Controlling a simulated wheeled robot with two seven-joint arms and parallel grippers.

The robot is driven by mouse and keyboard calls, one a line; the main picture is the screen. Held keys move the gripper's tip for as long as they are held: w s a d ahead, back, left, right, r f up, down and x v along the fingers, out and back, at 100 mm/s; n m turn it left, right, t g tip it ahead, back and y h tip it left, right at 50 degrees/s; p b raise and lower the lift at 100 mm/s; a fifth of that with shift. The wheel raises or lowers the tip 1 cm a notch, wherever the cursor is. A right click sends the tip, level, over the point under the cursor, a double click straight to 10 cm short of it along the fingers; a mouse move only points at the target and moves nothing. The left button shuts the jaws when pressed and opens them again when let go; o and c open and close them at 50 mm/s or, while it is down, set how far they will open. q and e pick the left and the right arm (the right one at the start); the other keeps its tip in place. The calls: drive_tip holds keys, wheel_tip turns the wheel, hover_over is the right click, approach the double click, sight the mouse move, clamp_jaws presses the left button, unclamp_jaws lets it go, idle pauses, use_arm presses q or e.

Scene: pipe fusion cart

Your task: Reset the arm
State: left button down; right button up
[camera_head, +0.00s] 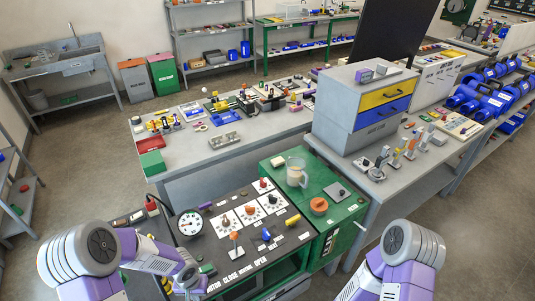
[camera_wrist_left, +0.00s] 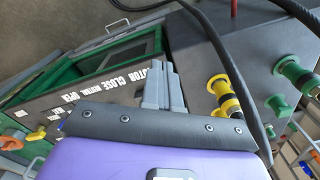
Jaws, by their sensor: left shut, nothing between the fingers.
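My left gripper (camera_head: 197,285) hangs low at the front left edge of the pipe fusion cart (camera_head: 224,280), by its lettered front panel. In the left wrist view its grey fingers (camera_wrist_left: 163,88) are together, with nothing held. They point toward the cart's front, where the white lettering shows. My left arm comes in from the lower left, bent. My right arm shows at the lower right as a purple and grey joint; its gripper is out of the picture.
The cart top carries a round gauge (camera_head: 190,223), dials (camera_head: 249,211), a clear jug (camera_head: 297,171) and an orange knob (camera_head: 319,205). Yellow (camera_wrist_left: 222,95) and green (camera_wrist_left: 290,70) fittings and a black cable (camera_wrist_left: 232,70) lie close to the left wrist. Grey workbenches stand behind.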

use_arm(q)
drive_tip(key=s+d+f+n+h+b, duration=0.1)
drive_tip(key=s+d+f+h+b, duration=0.1)
drive_tip(key=s+d+f+b, duration=0.3)
drive_tip(key=s+d+f+n+h+b, duration=0.1)
drive_tip(key=s+d+f+h+b, duration=0.1)
drive_tip(key=s+d+f+b, duration=0.3)
wheel_tip(320, 180, down, 8)
drive_tip(key=s+d, duration=0.1)
drive_tip(key=d, duration=0.2)
drive_tip(key=shift+r+t, duration=0.25)
drive_tip(key=shift+t, duration=0.05)
use_arm(e)
wheel_tip(320, 180, down, 10)
drive_tip(key=shift+s+f, duration=0.15)
drive_tip(key=shift+f, duration=0.05)
